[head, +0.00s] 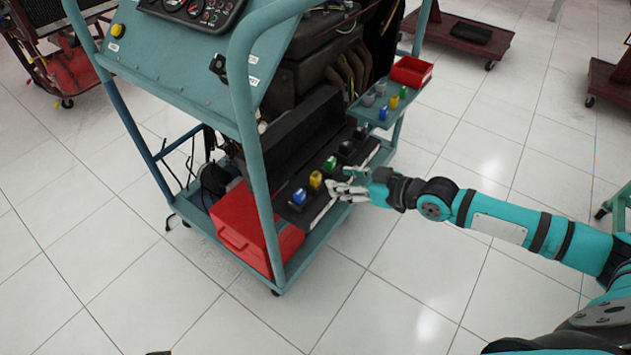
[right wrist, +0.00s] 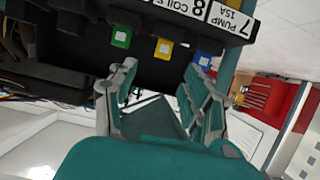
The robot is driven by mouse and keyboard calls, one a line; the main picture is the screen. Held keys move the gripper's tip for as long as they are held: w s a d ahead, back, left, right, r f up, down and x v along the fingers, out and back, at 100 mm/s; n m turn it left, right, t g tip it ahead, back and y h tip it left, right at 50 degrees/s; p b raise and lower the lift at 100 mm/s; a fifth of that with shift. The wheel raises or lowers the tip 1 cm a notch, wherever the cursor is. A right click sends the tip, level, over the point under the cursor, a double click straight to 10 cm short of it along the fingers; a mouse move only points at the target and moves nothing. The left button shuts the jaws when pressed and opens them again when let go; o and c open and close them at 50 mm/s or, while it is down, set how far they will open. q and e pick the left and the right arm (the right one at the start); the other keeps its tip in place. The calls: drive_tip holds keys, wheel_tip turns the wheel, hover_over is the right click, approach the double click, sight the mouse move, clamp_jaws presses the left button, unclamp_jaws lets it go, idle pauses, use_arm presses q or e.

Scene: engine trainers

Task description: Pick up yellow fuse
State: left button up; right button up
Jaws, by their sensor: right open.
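A yellow fuse (head: 316,180) sits in a black fuse panel on the front of the engine trainer, between a blue fuse (head: 299,197) and a green fuse (head: 330,163). My right gripper (head: 341,187) is open just right of this row. In the right wrist view, the yellow fuse (right wrist: 164,48) shows beyond and between the open fingers (right wrist: 162,88), apart from them. The green fuse (right wrist: 121,38) is to its left and the blue fuse (right wrist: 203,60) to its right. Another yellow fuse (head: 394,102) stands on the trainer's side shelf. My left gripper is not seen.
The side shelf (head: 372,116) also holds blue, green and grey fuses and a red bin (head: 411,72). A red toolbox (head: 245,225) sits on the trainer's base. The teal frame post (head: 262,150) rises left of the panel.

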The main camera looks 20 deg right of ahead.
sight(316, 175)
drive_tip(key=shift+x, duration=1.05)
drive_tip(key=b+x, duration=0.1)
drive_tip(key=x, duration=0.3)
drive_tip(key=shift+w+a, duration=0.2)
drive_tip(key=shift+a, duration=0.15)
drive_tip(key=c, duration=0.9)
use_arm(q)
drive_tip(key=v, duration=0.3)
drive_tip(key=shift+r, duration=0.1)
use_arm(e)
drive_tip(key=shift+c, duration=0.2)
drive_tip(key=shift+r, duration=0.1)
drive_tip(key=shift+r, duration=0.25)
wheel_tip(316, 175, up, 3)
drive_tip(key=shift+r+p, duration=0.1)
drive_tip(key=shift+p, duration=0.6)
use_arm(q)
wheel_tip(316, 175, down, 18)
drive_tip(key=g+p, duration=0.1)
drive_tip(key=p, duration=0.3)
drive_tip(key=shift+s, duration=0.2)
use_arm(e)
drive_tip(key=s+a+r, duration=0.1)
drive_tip(key=s, duration=1.5)
